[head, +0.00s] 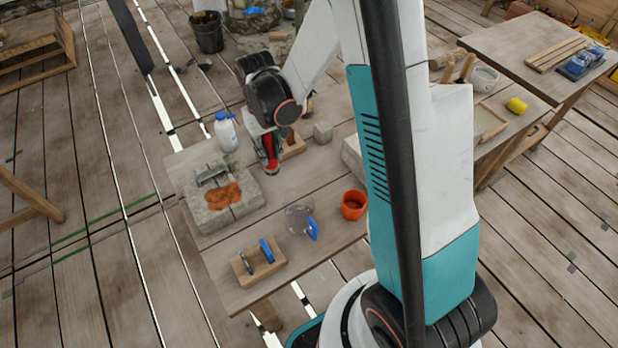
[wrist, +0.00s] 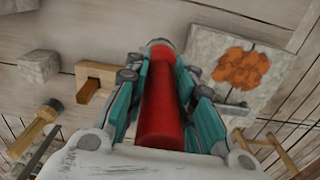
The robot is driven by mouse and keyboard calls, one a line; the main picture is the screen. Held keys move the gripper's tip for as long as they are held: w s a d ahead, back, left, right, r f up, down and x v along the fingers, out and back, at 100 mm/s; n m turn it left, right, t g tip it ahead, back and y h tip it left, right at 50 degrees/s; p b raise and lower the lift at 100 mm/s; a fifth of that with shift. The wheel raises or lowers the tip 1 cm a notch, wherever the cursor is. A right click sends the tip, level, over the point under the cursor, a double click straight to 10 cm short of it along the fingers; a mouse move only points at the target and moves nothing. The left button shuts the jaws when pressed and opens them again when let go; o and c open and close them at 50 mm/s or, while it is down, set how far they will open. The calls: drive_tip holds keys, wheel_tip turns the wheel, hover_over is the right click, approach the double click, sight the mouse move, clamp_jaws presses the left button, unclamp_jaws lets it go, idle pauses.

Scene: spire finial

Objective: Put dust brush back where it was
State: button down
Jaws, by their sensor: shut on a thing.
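My gripper (head: 267,148) points down over the far part of the workbench, between the stone slab and the wooden block. I cannot tell whether that end touches the bench. The notched wooden block (head: 292,147) stands just right of my gripper; it also shows in the wrist view (wrist: 98,76).
The stone slab (head: 238,211) with an orange patch and metal tool lies left of my gripper. A white bottle (head: 226,132) stands behind the slab.

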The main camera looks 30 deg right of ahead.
sight(272, 157)
drive_tip(key=shift+w+f+b, duration=0.1)
drive_tip(key=shift+f+b, duration=0.3)
wheel_tip(272, 157, down, 2)
drive_tip(key=shift+a+b, duration=0.1)
drive_tip(key=shift+b, duration=0.9)
drive_tip(key=shift+f+b, duration=0.35)
drive_tip(key=shift+b, duration=0.1)
drive_tip(key=shift+d+b, duration=0.4)
drive_tip(key=shift+d, duration=0.05)
drive_tip(key=s+d+r+m+b, duration=0.1)
drive_tip(key=s+d+r+m, duration=0.15)
drive_tip(key=d+r, duration=0.45)
drive_tip(key=s+d+r+m+b, duration=0.1)
drive_tip(key=s+d+r+m, duration=0.15)
drive_tip(key=d+r, duration=0.4)
wheel_tip(272, 157, down, 19)
drive_tip(key=b, duration=0.6)
drive_tip(key=shift+w+f, duration=0.15)
